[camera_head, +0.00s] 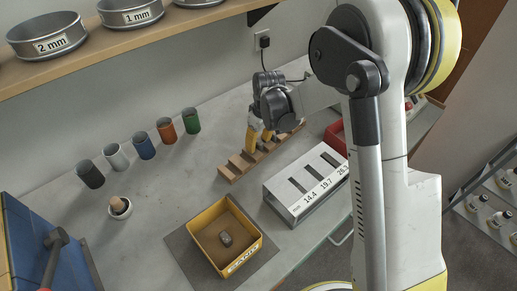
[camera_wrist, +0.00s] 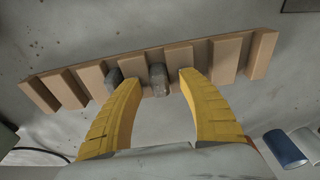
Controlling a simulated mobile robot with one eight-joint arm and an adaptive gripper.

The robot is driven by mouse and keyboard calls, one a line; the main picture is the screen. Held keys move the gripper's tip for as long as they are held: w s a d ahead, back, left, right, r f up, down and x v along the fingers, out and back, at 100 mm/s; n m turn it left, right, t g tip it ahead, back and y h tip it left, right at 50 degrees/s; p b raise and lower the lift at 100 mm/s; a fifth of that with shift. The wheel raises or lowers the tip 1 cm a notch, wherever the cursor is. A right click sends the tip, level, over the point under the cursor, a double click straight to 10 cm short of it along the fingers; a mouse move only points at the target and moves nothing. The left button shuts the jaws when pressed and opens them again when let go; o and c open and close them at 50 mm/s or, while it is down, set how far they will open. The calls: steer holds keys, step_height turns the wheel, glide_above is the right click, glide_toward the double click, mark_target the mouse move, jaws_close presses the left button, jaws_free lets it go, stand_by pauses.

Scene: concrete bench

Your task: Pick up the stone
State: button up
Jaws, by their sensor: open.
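A notched wooden rack (camera_head: 233,172) stands on the bench, and it spans the wrist view (camera_wrist: 235,58). Two dark grey stones sit in its slots in the wrist view: one stone (camera_wrist: 158,80) between my fingertips, another stone (camera_wrist: 113,79) by the left fingertip. My gripper (camera_head: 258,143) is over the rack with its yellow fingers pointing down. In the wrist view the fingers are spread on either side of the middle stone, with a gap visible. The rack stones are hidden in the head view. A third stone (camera_head: 225,239) lies in a yellow tray labelled "SAND" (camera_head: 247,257).
A grey slotted gauge box (camera_head: 290,207) stands right of the tray, with a red bin (camera_head: 336,136) behind it. Several coloured cylinders (camera_head: 144,146) and a mortar (camera_head: 120,209) stand left. A sieve shelf (camera_head: 200,21) runs above. Bench between cylinders and rack is clear.

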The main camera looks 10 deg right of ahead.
jaws_close()
steer(key=shift+r, duration=0.1)
stand_by(0.3)
